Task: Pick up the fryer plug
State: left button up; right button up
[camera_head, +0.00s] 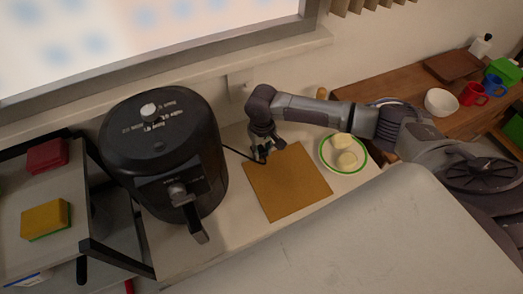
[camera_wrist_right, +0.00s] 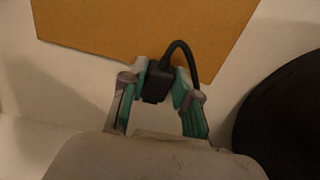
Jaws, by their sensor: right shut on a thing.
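The black fryer plug (camera_wrist_right: 157,84) is between the fingers of my right gripper (camera_wrist_right: 160,88) in the right wrist view, and its cable (camera_wrist_right: 180,48) loops up and over one finger. In the head view my right gripper (camera_head: 264,152) is at the left edge of the brown board, close to the counter. It is shut on the plug, which is mostly hidden there. The black cable (camera_head: 236,153) runs from the air fryer to the gripper. The air fryer (camera_head: 165,155) stands upright on the counter to the left. My left gripper does not show.
A brown board (camera_head: 287,185) lies on the counter right of the fryer. A green-rimmed plate (camera_head: 328,160) with pale food is beyond it. A wall socket (camera_head: 241,86) is behind my arm. A sponge (camera_head: 45,219) and red box (camera_head: 47,156) are at left.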

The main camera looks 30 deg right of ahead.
notch_tip(320, 180, up, 3)
jog(key=shift+w+r+b, duration=0.1)
jog(key=shift+r+b, duration=0.05)
jog(key=shift+b, duration=0.4)
jog(key=s+d+r+b, duration=0.2)
jog(key=s+d+r, duration=0.5)
jog(key=d, duration=0.2)
notch_tip(320, 180, up, 4)
jog(key=t+p, duration=0.3)
jog(key=p, duration=0.5)
send_over(262, 151)
jog(key=w, duration=0.3)
jog(key=shift+s+d+r, duration=0.1)
jog(key=shift+d+r, duration=0.1)
jog(key=shift+d, duration=0.05)
